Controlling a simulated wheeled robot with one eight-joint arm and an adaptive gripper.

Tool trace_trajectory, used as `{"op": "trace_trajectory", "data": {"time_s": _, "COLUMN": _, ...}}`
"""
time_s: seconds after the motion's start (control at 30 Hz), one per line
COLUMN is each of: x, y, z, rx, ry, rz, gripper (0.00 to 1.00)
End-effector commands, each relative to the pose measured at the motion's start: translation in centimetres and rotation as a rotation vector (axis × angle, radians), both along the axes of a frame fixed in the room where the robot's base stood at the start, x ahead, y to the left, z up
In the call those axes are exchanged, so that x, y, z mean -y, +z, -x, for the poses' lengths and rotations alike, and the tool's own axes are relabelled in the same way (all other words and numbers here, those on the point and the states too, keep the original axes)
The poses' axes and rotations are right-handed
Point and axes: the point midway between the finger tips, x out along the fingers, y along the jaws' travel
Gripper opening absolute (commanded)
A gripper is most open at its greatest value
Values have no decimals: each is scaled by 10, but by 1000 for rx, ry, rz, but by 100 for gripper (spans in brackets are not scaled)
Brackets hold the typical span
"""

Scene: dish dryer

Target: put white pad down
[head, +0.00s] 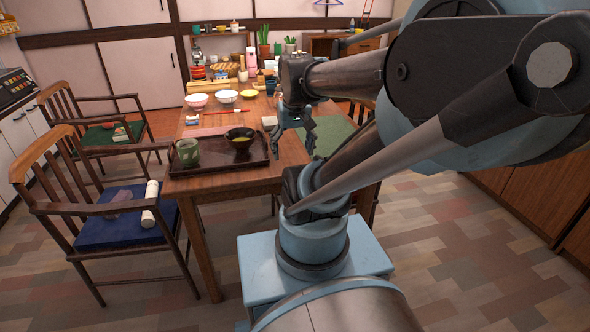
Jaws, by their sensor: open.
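I see nothing between the fingers. A small whitish flat thing (268,121), which may be the white pad, shows on the table just left of and behind the gripper. It is partly hidden by the gripper, and I cannot tell whether the two touch.
A dark tray (220,163) at the table's (205,185) near end holds a green cup (187,151) and a dark bowl (239,134). Several bowls stand farther back. Chairs flank the table; a white roll (150,204) lies on the blue cushion (105,232).

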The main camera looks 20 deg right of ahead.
Motion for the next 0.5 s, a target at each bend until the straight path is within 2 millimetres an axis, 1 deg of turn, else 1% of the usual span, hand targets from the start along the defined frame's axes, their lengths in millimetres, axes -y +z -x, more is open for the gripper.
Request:
{"op": "trace_trajectory", "data": {"time_s": 0.03, "x": 0, "y": -10, "z": 11, "rx": 6, "ry": 0, "rz": 0, "gripper": 78}}
{"op": "trace_trajectory", "data": {"time_s": 0.1, "x": 0, "y": -22, "z": 23, "rx": 13, "ry": 1, "rz": 0, "gripper": 78}}
{"op": "trace_trajectory", "data": {"time_s": 0.2, "x": 0, "y": -34, "z": 35, "rx": 21, "ry": 2, "rz": 1, "gripper": 78}}
{"op": "trace_trajectory", "data": {"time_s": 0.33, "x": -2, "y": -45, "z": 44, "rx": 27, "ry": 5, "rz": 0, "gripper": 78}}
{"op": "trace_trajectory", "data": {"time_s": 0.5, "x": -2, "y": -47, "z": 46, "rx": 29, "ry": 4, "rz": 0, "gripper": 78}}
